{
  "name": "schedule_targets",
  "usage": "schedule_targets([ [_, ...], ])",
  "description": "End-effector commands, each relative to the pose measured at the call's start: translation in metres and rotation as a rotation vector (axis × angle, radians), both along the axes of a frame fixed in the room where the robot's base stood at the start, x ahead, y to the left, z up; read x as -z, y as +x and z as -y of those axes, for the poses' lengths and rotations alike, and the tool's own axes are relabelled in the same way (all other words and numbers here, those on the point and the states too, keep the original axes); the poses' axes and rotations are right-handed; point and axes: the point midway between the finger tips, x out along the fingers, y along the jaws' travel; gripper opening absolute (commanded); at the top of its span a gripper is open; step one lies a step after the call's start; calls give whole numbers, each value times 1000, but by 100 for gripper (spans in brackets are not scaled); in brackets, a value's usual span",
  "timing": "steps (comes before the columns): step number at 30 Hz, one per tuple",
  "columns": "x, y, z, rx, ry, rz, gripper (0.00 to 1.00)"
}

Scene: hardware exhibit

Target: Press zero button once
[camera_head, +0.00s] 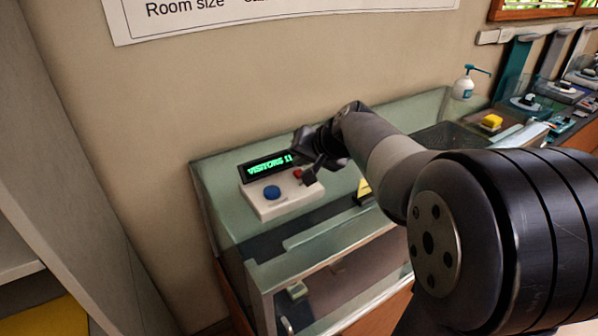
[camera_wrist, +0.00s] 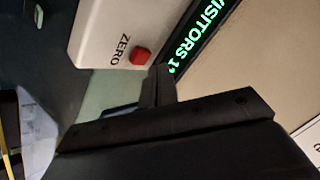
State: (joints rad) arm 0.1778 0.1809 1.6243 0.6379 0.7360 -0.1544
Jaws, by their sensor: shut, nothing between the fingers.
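A white counter box (camera_head: 278,204) stands on the glass case, with a blue button (camera_head: 272,192) and a small red button (camera_head: 297,173). In the wrist view the red button (camera_wrist: 140,56) sits beside the printed word ZERO (camera_wrist: 121,48). A display (camera_head: 268,167) behind the buttons shows green text, "VISITORS 11" in the head view; it is partly cut off in the wrist view (camera_wrist: 205,35). My gripper (camera_head: 309,178) is shut and empty, its tip close beside the red button. In the wrist view the fingertips (camera_wrist: 162,72) appear just off the button; contact cannot be told.
The glass case (camera_head: 225,215) carries the box, with a wall close behind. A pump bottle (camera_head: 463,84) and a yellow block (camera_head: 491,121) stand farther right, with several other exhibits beyond. The glass left of the box is clear.

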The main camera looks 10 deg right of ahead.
Motion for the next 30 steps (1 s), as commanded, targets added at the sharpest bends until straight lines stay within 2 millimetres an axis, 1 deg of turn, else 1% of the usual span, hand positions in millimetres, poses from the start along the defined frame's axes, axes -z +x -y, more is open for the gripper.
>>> schedule_targets([
  [8,1,0,0,0,0,0,0],
  [16,9,0,0,0,0,0,0],
  [30,9,0,0,0,0,0,0],
])
